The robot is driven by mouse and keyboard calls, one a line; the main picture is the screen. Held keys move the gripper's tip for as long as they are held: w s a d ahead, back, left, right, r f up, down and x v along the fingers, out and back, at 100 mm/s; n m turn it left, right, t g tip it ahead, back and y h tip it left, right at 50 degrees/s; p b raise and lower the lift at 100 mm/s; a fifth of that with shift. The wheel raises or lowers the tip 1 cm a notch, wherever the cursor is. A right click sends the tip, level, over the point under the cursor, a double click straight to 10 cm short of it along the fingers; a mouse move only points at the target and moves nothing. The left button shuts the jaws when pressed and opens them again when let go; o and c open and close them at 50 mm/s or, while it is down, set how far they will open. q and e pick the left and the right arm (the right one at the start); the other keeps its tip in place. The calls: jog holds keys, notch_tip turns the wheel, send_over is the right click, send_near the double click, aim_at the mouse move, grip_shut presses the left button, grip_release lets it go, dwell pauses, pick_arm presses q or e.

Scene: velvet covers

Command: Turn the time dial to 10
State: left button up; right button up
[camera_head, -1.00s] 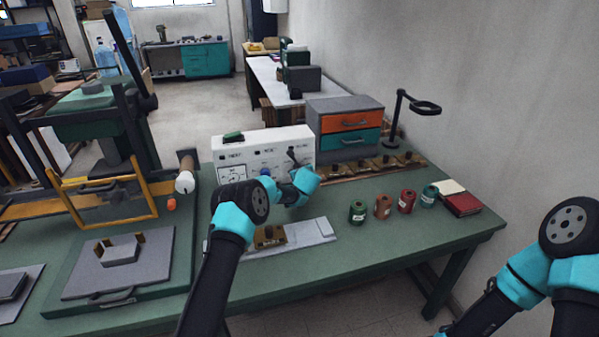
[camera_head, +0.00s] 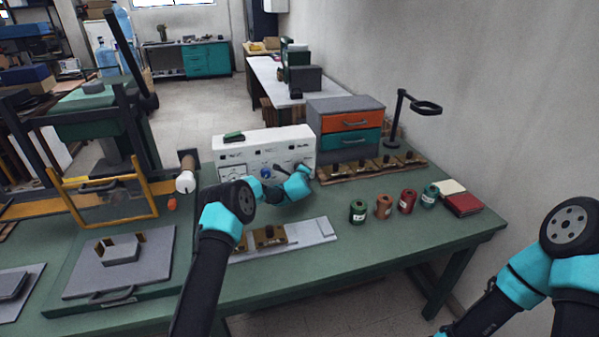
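The white control box (camera_head: 245,148) stands at the back of the green bench. Its front carries small dark labels, a printed dial face at the left and a blue knob (camera_head: 266,172) near the middle. The labels and numbers are too small to read, so I cannot tell which control is the time dial or its setting. My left gripper (camera_head: 295,171) is at the right part of the box's front, partly hidden by its own wrist. I cannot tell whether its fingers are open or touch a control. Only my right arm's links show at the right edge; its gripper is out of view.
A drawer unit (camera_head: 346,122) with orange and teal drawers stands right of the box. A wooden rack (camera_head: 345,175) lies before it. Several thread spools (camera_head: 358,211) and a red book (camera_head: 463,204) are on the right. A grey plate (camera_head: 312,233) lies in front.

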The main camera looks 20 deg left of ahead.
pick_arm(q)
jog(key=shift+r, duration=0.1)
dwell(0.4)
jog(key=o, duration=0.9)
jog(key=shift+d, duration=0.1)
